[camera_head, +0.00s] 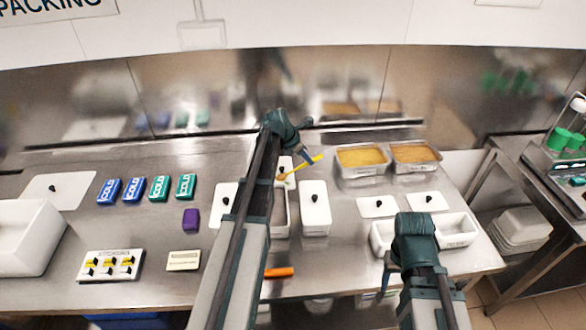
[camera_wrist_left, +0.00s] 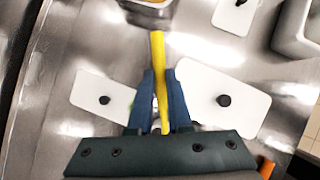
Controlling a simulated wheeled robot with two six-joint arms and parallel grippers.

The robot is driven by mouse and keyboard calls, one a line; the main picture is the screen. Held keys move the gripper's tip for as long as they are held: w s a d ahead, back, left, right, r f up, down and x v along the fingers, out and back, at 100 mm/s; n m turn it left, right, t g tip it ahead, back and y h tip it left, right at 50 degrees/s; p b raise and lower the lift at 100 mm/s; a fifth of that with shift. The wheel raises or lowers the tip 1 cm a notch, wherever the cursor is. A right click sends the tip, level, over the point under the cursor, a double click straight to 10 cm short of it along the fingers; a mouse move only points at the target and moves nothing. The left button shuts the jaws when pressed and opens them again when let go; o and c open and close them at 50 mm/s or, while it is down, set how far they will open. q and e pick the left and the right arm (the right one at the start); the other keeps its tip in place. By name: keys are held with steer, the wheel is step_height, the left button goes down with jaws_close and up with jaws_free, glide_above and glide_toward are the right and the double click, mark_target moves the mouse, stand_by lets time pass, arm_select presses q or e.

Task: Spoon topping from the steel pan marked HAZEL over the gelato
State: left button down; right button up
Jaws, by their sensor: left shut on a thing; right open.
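My left gripper (camera_head: 308,158) is shut on a yellow-handled spoon (camera_head: 306,168), held above the counter left of the steel pans. The spoon's handle (camera_wrist_left: 158,75) stands between the blue fingers (camera_wrist_left: 160,92) in the left wrist view; its bowl end is hidden there. Two steel pans with tan contents stand at the back, a left one (camera_head: 362,171) and a right one (camera_head: 416,167); their markings are too small to read. An open pan (camera_head: 281,222) lies partly behind my left arm; I cannot tell its contents. My right gripper (camera_head: 384,278) is open at the front right, near a white tub.
White lids with black knobs lie around, one (camera_head: 315,220) right of my left arm. White tubs (camera_head: 458,240) stand at the right front. Blue and green COLD packs (camera_head: 134,191), a purple block (camera_head: 191,219) and an orange object (camera_head: 279,272) lie on the counter.

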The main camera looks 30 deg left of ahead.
arm_select(q)
steer(key=s+f+b, duration=0.2)
steer(key=s, duration=0.5)
steer(key=s+a+r+t+h+b, duration=0.4)
steer(key=s+r+t+h+b, duration=0.2)
steer(key=t+b, duration=0.5)
steer(key=s+r+b, duration=0.1)
steer(key=s+b, duration=0.1)
steer(key=b, duration=0.1)
steer(key=shift+a+n+t, duration=0.3)
steer(key=shift+a+n, duration=0.1)
steer(key=shift+s+r, duration=0.1)
steer(key=shift+s, duration=0.05)
